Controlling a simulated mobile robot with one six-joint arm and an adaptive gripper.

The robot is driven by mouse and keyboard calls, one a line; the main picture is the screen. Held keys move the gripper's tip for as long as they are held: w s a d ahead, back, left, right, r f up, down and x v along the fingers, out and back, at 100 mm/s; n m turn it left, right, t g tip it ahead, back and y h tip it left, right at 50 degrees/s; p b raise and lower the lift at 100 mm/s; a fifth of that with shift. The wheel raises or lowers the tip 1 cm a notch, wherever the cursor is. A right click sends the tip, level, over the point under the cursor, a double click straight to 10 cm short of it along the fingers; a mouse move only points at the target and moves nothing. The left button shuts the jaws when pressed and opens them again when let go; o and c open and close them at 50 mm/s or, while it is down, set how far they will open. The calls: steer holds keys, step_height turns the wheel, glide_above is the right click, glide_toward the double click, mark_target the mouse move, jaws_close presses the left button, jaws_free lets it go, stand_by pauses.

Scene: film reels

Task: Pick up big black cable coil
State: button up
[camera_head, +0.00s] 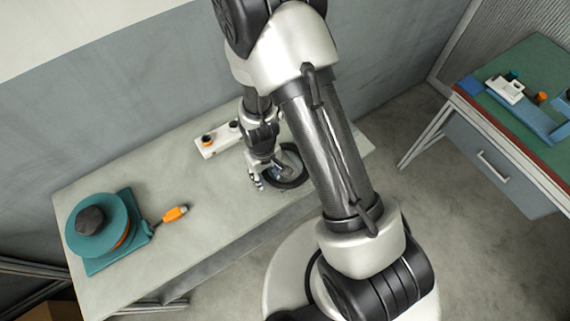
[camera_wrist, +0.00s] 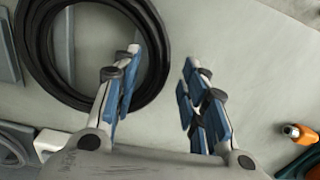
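The big black cable coil (camera_head: 292,184) lies on the grey table, partly hidden behind my arm and gripper. In the wrist view the coil (camera_wrist: 28,45) is a thick black ring at the upper left, cut by the top edge. My gripper (camera_head: 256,178) is at the coil's near left side in the head view. In the wrist view my gripper (camera_wrist: 162,58) is open, with blue finger pads apart. The left finger overlaps the ring's inside, the right finger is outside it, and the ring's right side shows between them. Contact cannot be told.
A white block with dark round parts (camera_head: 218,138) lies behind my gripper. A teal reel (camera_head: 100,225) and an orange plug (camera_head: 176,213) are on the left of the table (camera_head: 190,265). A green-topped bench (camera_head: 520,85) stands at right. The table's middle is clear.

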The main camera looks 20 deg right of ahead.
jaws_close()
steer(key=shift+r, duration=0.1)
stand_by(0.4)
